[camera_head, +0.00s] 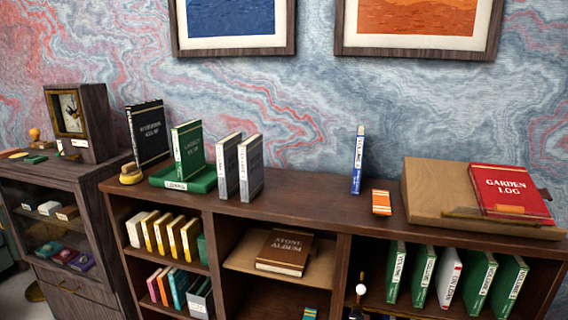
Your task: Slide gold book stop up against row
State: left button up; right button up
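A gold, rounded piece that looks like the gold book stop (131,174) sits on the shelf top at the left, beside the foot of a tall black book (148,135). I cannot tell whether they touch. To the right, a green book (188,150) stands on a labelled green base (205,182). Two grey books (229,167) (251,168) stand upright beside it, slightly apart. A thin blue and white book (358,162) stands alone farther right, with a wide gap to the grey books. Neither gripper is in view.
An orange block (381,203) lies right of the blue book. A wooden stand (430,190) holds a red book (510,194). A clock (72,118) stands left on a separate cabinet. The shelf top (305,195) between grey and blue books is clear. Shelves below hold several books.

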aim_at(360, 289)
jog(key=j+z, duration=0.55)
jog(key=z, duration=0.15)
jog(key=j+z, duration=0.35)
jog(key=k+l, duration=0.05)
jog(key=l, duration=0.05)
